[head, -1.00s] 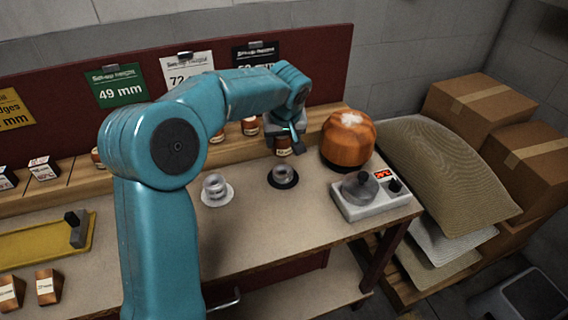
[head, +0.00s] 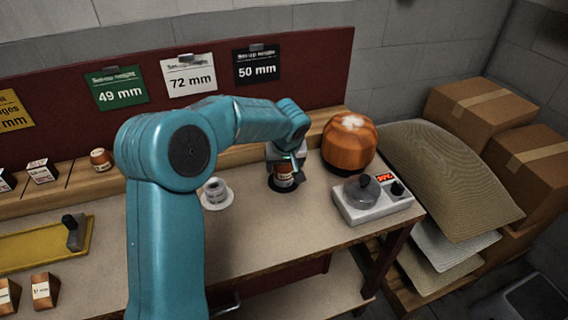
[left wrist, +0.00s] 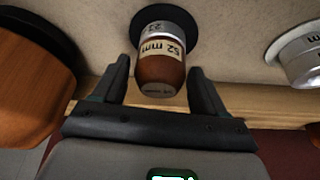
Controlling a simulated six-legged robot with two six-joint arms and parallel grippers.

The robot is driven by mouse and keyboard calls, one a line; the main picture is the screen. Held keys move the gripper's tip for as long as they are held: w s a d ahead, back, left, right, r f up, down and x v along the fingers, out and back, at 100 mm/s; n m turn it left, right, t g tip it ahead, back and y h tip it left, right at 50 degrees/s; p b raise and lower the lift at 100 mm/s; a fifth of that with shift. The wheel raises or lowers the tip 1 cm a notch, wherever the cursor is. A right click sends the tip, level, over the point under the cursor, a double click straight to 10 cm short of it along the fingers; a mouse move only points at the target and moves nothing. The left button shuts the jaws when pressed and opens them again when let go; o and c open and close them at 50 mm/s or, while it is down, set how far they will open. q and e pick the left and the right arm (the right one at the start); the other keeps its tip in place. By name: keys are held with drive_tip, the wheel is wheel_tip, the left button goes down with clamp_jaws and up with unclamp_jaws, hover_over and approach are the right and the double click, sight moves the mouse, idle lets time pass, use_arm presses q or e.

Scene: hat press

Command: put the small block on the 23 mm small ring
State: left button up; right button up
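The small block, a brown cylinder with a cream "52 mm" label, stands upright on the small grey ring (left wrist: 155,25) marked 23 in the left wrist view. The block (left wrist: 160,72) looks seated on the ring, which rests on a round black base (left wrist: 190,22). In the head view the block (head: 284,181) shows under the gripper, and the ring is mostly hidden. My left gripper (left wrist: 160,85) is open, with one finger on each side of the block and a small gap at both sides. It also shows in the head view (head: 286,172). My right gripper is not in view.
A larger grey ring stack (head: 215,190) on a white base stands to the left. A wooden hat form (head: 349,142) and a grey device with a red display (head: 372,203) are to the right. A yellow tray (head: 40,243) lies far left. Bare bench lies in front.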

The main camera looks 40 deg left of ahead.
use_arm(q)
drive_tip(key=shift+o, duration=0.2)
drive_tip(key=shift+r+p, duration=0.3)
drive_tip(key=shift+r, duration=0.1)
drive_tip(key=v, duration=1.1)
drive_tip(key=shift+s+d+r, duration=0.15)
drive_tip(key=shift+s+r, duration=0.05)
drive_tip(key=shift+r, duration=0.1)
drive_tip(key=shift+p, duration=0.3)
